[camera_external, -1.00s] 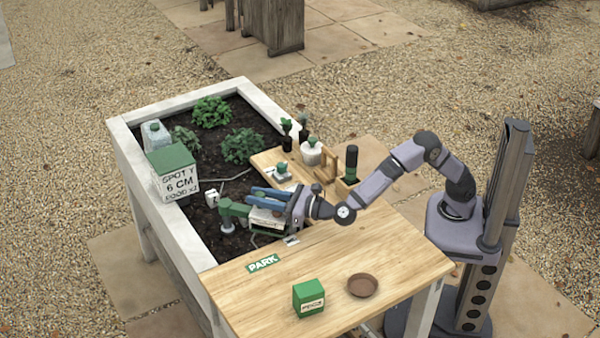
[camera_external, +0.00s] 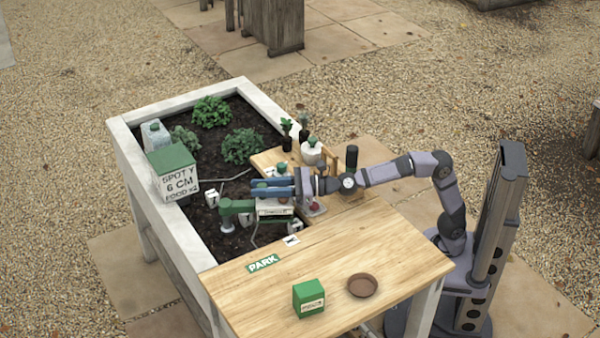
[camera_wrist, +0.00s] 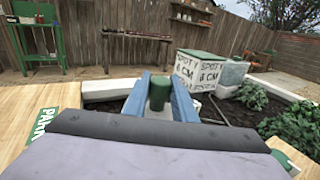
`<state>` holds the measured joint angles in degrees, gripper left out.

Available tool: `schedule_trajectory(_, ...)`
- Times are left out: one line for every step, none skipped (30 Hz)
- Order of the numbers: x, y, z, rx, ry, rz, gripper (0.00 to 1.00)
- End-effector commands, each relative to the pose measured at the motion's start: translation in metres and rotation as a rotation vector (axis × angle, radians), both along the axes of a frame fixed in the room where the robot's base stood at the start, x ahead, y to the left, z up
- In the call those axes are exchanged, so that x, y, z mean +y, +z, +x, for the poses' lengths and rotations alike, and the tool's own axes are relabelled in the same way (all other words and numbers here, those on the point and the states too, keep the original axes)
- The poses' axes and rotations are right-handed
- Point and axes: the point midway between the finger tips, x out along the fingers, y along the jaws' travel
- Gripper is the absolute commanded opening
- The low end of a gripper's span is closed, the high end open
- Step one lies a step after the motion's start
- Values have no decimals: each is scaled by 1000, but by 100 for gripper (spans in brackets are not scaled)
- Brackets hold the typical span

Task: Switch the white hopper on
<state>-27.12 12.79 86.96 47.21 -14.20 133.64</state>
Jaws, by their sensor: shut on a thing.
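My gripper (camera_external: 272,188) has blue fingers and is above the near right part of the soil bed. In the wrist view its fingers close around a green cylinder (camera_wrist: 159,92). It appears to be part of a green tool (camera_external: 238,207) with a grey foot (camera_external: 227,228) and a white label. Whether the foot touches the soil is unclear. A white pot-like container (camera_external: 311,150) with a green top stands on the wooden shelf; it may be the hopper. A teal knob (camera_external: 282,169) and a red knob (camera_external: 314,206) sit on small plates, the red one close below my wrist.
A white and green box (camera_external: 174,174) marked "SPOTY 6 CM" stands on the bed's left edge, beside a pale container (camera_external: 155,134). Leafy plants (camera_external: 211,111) grow behind. The wooden table (camera_external: 380,248) holds a green packet (camera_external: 308,298) and a brown saucer (camera_external: 362,285).

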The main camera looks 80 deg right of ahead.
Motion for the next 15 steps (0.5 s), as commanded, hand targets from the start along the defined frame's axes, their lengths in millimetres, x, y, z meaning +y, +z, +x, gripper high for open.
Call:
schedule_trajectory(-1,-3,1,-1,7,0,0)
schedule_trajectory(-2,-3,1,-1,11,0,0)
schedule_trajectory(-2,-3,1,0,16,0,0)
schedule_trajectory(-2,-2,1,0,19,0,0)
schedule_trajectory(-2,-2,1,0,21,0,0)
schedule_trajectory(-2,-1,1,-1,24,0,0)
schedule_trajectory(-2,-1,1,0,26,0,0)
schedule_trajectory(-2,0,1,0,27,0,0)
schedule_trajectory(-2,0,1,0,29,0,0)
schedule_trajectory(-2,0,1,0,29,0,0)
schedule_trajectory(-2,1,1,0,30,0,0)
schedule_trajectory(-2,1,1,0,30,0,0)
schedule_trajectory(-2,1,1,0,30,1,0)
schedule_trajectory(-2,1,1,0,30,1,0)
schedule_trajectory(-2,1,1,0,30,1,0)
